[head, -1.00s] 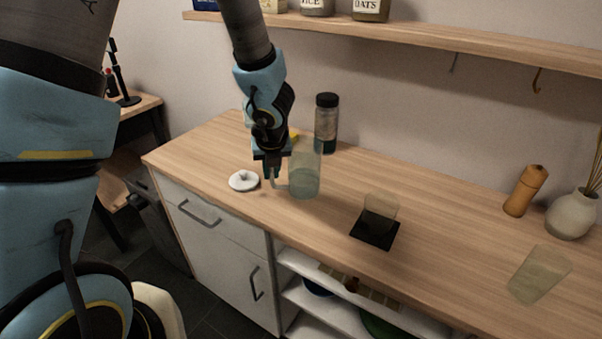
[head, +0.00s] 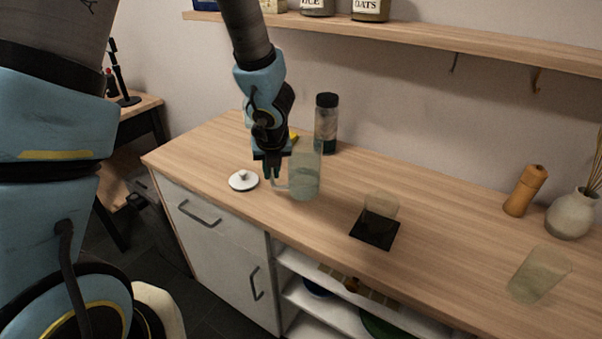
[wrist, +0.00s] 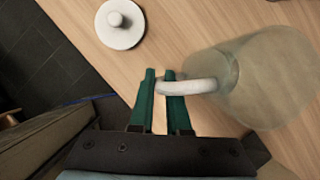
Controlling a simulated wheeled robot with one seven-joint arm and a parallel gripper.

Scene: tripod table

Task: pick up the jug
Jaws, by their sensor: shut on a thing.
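The jug (head: 305,174) is a clear, greenish vessel with a pale handle, standing upright on the wooden counter. In the wrist view the jug (wrist: 265,80) is at the right, with its white handle (wrist: 190,86) reaching left. My gripper (head: 272,178) is at the handle side of the jug, pointing down. In the wrist view my gripper (wrist: 164,84) has its two green fingers close together, shut on the handle. I cannot tell whether the jug touches the counter or is slightly above it.
A white lid (head: 243,180) with a knob lies left of my gripper. A dark-capped bottle (head: 326,124) stands behind the jug. A glass (head: 381,207) stands on a black mat (head: 374,232). Another glass (head: 538,274) and a pepper mill (head: 526,190) are at the right.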

